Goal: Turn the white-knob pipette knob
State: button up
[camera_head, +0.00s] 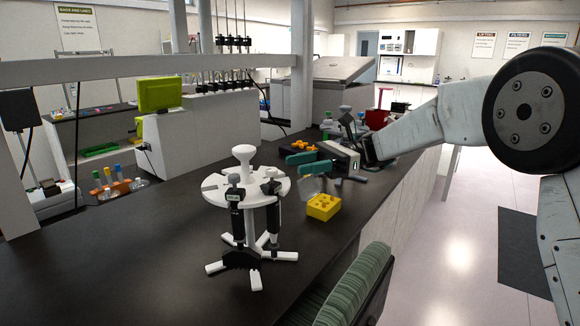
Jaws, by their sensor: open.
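A white pipette stand (215,188) with a round top and splayed feet stands on the dark bench. Two dark pipettes hang at its front: a left one (236,215) with a dark-looking top, and a right one (272,213) whose small top looks paler. The right one seems to be the white-knob pipette, but its knob is too small to be sure. My gripper (291,173) reaches in from the right, with its two green-padded fingers apart. It is open and appears empty, right of the stand, with a visible gap to the right pipette.
A yellow block (323,207) with holes sits below my gripper. An orange item (304,144) lies on a dark box behind it. A green-striped chair (358,284) stands at the bench's front edge. A white machine with a green screen (159,93) stands behind.

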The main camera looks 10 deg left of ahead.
aim_at(272, 169)
jog(key=shift+d, duration=0.1)
jog(key=s+r+m+t+y, duration=0.3)
jog(key=s+r+t+y, duration=0.1)
jog(key=s+r, duration=0.2)
notch_tip(272, 169, down, 6)
jog(key=d+m+t, duration=0.2)
jog(key=m+t, duration=0.4)
jog(key=t, duration=0.3)
jog(key=a, duration=0.5)
jog(key=w+a, duration=0.1)
jog(key=a, duration=0.2)
grip_shut()
